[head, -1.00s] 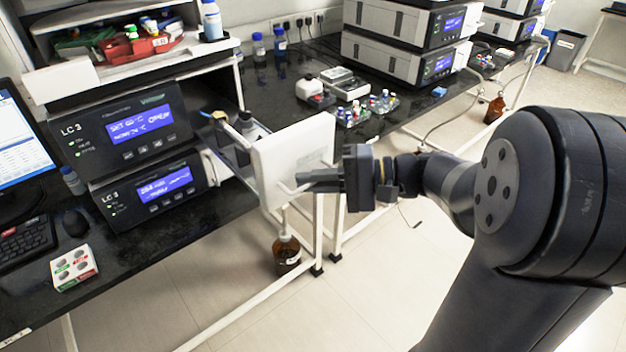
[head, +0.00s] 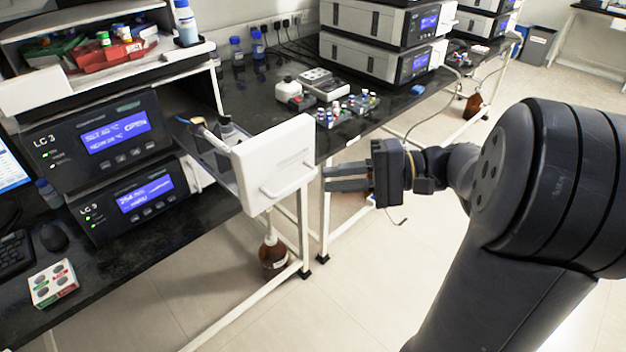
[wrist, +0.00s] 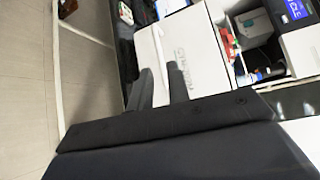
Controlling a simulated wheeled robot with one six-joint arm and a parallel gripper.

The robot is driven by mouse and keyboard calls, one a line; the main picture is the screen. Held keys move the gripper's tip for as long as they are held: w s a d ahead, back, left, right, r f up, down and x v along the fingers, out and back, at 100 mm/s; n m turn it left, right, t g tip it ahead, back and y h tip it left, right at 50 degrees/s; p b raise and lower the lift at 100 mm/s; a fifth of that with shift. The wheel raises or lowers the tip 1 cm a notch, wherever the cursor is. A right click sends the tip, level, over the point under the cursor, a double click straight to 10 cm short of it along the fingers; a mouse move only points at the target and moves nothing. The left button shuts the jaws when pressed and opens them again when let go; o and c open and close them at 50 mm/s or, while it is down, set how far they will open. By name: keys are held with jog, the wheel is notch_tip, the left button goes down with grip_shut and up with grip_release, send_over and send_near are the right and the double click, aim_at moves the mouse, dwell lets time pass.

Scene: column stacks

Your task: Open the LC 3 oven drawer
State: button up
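The LC 3 oven drawer (head: 262,158) is pulled out from the stack, its white front panel and handle (head: 290,188) facing my gripper. Items, including a bottle, show inside it behind the panel. The upper LC 3 unit (head: 97,140) reads "OPEN" on its blue display. My gripper (head: 328,179) is open and empty, its fingers apart from the handle, to the right of it.
A brown bottle (head: 273,255) stands below the drawer near the white bench frame. The black bench (head: 265,110) behind holds vial racks (head: 347,109) and small devices. A small box (head: 52,284) lies at the front left. Floor beneath my arm is clear.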

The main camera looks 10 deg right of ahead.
aim_at(299, 182)
jog(key=shift+v, duration=1.55)
jog(key=x, duration=1.1)
jog(key=shift+w, duration=0.1)
jog(key=shift+r+p, duration=0.1)
jog(key=shift+p, duration=0.2)
